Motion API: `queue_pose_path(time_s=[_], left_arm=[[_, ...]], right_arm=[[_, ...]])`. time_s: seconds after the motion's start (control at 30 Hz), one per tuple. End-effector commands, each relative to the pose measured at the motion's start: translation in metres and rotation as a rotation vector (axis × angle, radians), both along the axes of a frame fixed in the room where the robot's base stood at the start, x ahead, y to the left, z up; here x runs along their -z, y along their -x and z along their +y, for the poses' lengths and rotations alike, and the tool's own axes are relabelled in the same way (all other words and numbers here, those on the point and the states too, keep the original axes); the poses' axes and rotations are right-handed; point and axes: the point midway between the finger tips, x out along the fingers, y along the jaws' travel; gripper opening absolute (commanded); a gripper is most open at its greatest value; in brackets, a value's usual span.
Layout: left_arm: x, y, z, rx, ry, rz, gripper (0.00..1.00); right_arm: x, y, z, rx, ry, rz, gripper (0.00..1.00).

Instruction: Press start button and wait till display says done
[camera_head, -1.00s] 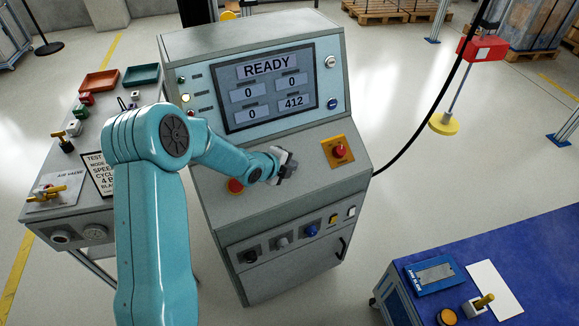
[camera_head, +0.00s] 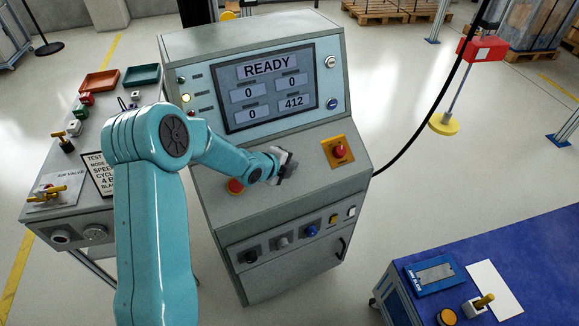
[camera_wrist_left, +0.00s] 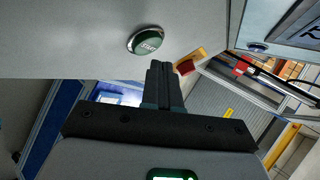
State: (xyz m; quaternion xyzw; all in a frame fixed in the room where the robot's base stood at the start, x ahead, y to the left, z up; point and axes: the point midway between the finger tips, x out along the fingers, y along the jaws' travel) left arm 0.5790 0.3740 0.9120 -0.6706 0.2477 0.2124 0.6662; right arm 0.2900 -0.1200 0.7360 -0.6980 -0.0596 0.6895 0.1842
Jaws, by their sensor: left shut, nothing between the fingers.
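The control cabinet (camera_head: 222,187) stands in the middle of the head view. Its display (camera_head: 268,87) reads READY, with 0, 0, 0 and 412 in the boxes below. My left gripper (camera_head: 289,167) is over the sloping panel, shut and empty. In the left wrist view the green START button (camera_wrist_left: 148,40) shows on the panel, close to the tips of the shut left gripper (camera_wrist_left: 161,66) and to their left. A small gap shows between them in that view. The START button cannot be made out in the head view. My right gripper is not in view.
A red button on a yellow plate (camera_head: 339,151) is right of my gripper. Another red button (camera_head: 235,186) lies left of it. A side table (camera_head: 75,215) with trays stands left. A blue bench (camera_head: 531,243) is at lower right. A black cable hangs right of the cabinet.

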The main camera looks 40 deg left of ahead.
Motion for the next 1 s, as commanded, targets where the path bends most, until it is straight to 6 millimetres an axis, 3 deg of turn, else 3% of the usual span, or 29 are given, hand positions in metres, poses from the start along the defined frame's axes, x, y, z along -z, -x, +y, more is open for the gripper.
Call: queue_pose_path(time_s=[1.0], left_arm=[[0.01,-0.003,0.006,0.0,0.0,0.0,0.0]], right_arm=[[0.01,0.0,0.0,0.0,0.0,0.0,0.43]])
